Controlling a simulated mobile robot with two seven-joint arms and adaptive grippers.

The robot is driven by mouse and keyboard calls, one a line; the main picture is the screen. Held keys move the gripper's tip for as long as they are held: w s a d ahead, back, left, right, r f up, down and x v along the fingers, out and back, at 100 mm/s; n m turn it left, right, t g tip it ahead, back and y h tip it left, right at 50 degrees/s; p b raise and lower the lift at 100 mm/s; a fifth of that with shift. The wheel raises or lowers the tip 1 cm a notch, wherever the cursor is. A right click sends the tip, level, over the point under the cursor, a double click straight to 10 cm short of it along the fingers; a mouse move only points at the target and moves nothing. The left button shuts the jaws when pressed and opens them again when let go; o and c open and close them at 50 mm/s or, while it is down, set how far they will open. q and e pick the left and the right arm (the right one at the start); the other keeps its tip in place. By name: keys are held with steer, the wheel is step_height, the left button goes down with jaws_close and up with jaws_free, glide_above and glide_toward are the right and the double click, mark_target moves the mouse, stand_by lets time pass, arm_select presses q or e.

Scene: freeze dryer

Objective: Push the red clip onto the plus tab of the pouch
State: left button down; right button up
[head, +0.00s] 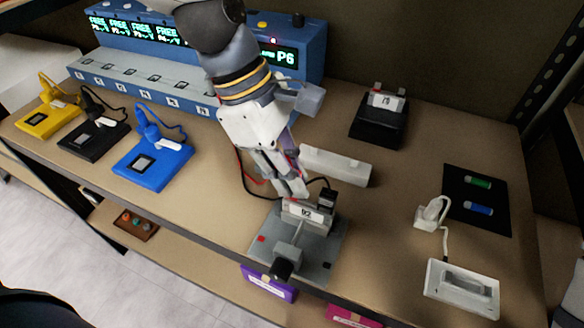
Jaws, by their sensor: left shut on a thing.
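The pouch (304,212), a pale flat piece marked with a number, stands in a grey fixture (325,250) near the table's front edge. A black clip (326,199) with a black lead sits at its right end. My left gripper (296,190) reaches down from above, its fingertips at the pouch's upper left edge. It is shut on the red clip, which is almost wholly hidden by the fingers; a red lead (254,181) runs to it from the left. The plus tab is hidden behind the fingers, so contact cannot be told. My right gripper is out of view.
A white box (335,166) lies just behind the pouch. A blue machine (120,35) with lit displays stands at the back left. Yellow, black and blue (153,163) meters line the left side. A black holder (380,120), dark mat (478,200) and white device (462,287) are right.

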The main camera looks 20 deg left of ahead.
arm_select(q)
steer(key=shift+f, duration=0.95)
steer(key=c, duration=1.5)
jaws_free()
steer(key=shift+r, duration=0.1)
